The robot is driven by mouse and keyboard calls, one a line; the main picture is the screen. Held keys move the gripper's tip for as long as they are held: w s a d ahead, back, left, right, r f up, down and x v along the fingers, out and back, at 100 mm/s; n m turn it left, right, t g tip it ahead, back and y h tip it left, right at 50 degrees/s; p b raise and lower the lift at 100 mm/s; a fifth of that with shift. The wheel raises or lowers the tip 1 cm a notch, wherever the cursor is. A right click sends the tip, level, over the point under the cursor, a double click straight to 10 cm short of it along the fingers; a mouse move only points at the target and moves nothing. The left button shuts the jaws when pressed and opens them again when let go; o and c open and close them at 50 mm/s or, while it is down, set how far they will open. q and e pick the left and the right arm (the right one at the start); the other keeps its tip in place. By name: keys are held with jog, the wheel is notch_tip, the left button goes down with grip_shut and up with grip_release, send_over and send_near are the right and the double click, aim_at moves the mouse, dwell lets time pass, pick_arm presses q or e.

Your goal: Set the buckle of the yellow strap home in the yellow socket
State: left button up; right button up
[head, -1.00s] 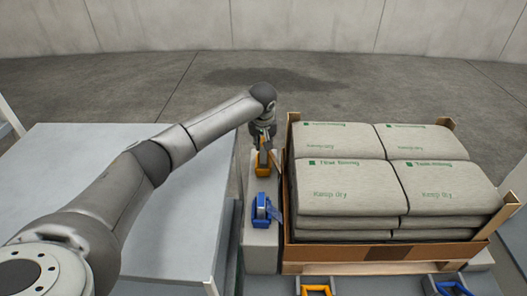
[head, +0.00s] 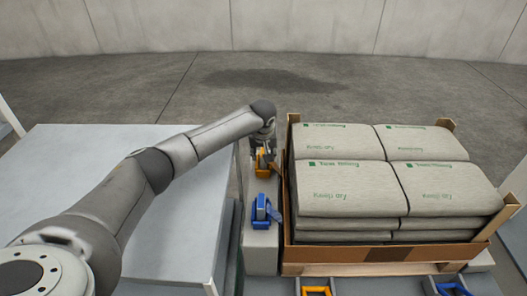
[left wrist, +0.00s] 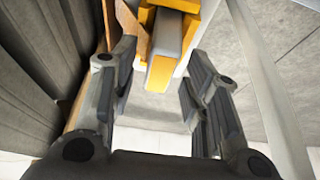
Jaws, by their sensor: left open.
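The yellow buckle (left wrist: 160,72) shows in the left wrist view as a yellow and grey piece pointing toward me between my fingers. In the head view it sits with its yellow holder (head: 263,174) at the far end of the grey ledge, left of the bag stack. My left gripper (left wrist: 160,55) is open, one finger on each side of the buckle, with gaps visible. In the head view the left gripper (head: 263,150) is just above the holder and partly hides the buckle. The yellow socket (head: 316,291) is at the bottom edge, in front of the pallet. My right gripper is not in view.
A blue buckle in its blue holder (head: 262,212) stands nearer on the same ledge (head: 262,255). A blue socket (head: 453,288) is at bottom right. Stacked bags (head: 345,190) in a cardboard tray fill the right. A grey table (head: 180,225) lies under my arm.

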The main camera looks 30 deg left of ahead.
pick_arm(q)
jog(key=shift+s+r, duration=0.1)
jog(key=shift+r, duration=0.4)
jog(key=v, duration=1.1)
jog(key=shift+p, duration=0.4)
jog(key=shift+r, duration=0.15)
